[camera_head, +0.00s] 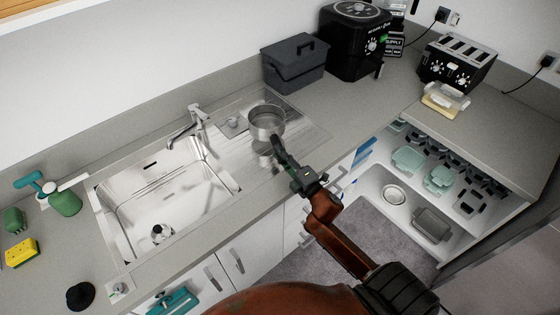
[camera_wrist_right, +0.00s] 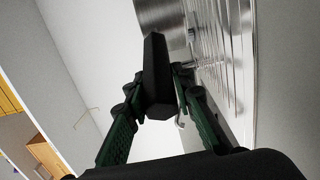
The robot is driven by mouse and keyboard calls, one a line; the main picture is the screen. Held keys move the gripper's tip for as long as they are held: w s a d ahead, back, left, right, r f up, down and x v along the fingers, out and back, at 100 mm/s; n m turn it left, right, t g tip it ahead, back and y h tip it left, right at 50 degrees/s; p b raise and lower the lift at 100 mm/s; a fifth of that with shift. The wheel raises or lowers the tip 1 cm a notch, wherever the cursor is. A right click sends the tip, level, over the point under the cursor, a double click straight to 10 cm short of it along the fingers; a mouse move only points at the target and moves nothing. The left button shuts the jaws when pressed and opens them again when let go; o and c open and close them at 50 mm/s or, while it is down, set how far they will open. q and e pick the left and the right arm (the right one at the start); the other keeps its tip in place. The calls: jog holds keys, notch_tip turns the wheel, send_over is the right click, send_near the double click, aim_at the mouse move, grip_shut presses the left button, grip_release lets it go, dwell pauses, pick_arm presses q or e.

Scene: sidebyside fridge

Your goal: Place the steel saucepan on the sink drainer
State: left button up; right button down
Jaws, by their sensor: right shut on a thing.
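The steel saucepan (camera_head: 267,123) is over the sink drainer (camera_head: 308,135), upright, with its black handle pointing toward me. A reflection shows beneath it on the steel; I cannot tell whether its base touches the drainer. My right gripper (camera_head: 300,176) is shut on the handle at the counter's front side. In the right wrist view the black handle (camera_wrist_right: 155,75) lies between the green-sided fingers of the gripper (camera_wrist_right: 160,105), with part of the pan (camera_wrist_right: 160,14) at the top and the ribbed drainer (camera_wrist_right: 225,60) beside it. My left gripper is not in view.
The sink basin (camera_head: 165,200) with its tap (camera_head: 190,122) is left of the drainer. A dark grey box (camera_head: 295,65) and a black air fryer (camera_head: 355,42) stand behind it. An open drawer (camera_head: 410,185) of dishes is at the right.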

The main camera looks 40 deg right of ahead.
jog(key=shift+w+d+f, duration=0.2)
jog(key=shift+w+f, duration=0.05)
jog(key=shift+w+d+f+b, duration=0.1)
jog(key=shift+f+b, duration=0.15)
jog(key=shift+f, duration=0.7)
jog(key=shift+w+d+f+b, duration=0.1)
jog(key=shift+f+b, duration=0.1)
jog(key=shift+f, duration=0.7)
jog(key=shift+f, duration=0.15)
jog(key=c, duration=1.7)
grip_release()
jog(key=shift+f, duration=0.1)
jog(key=shift+o, duration=0.2)
jog(key=s, duration=1.2)
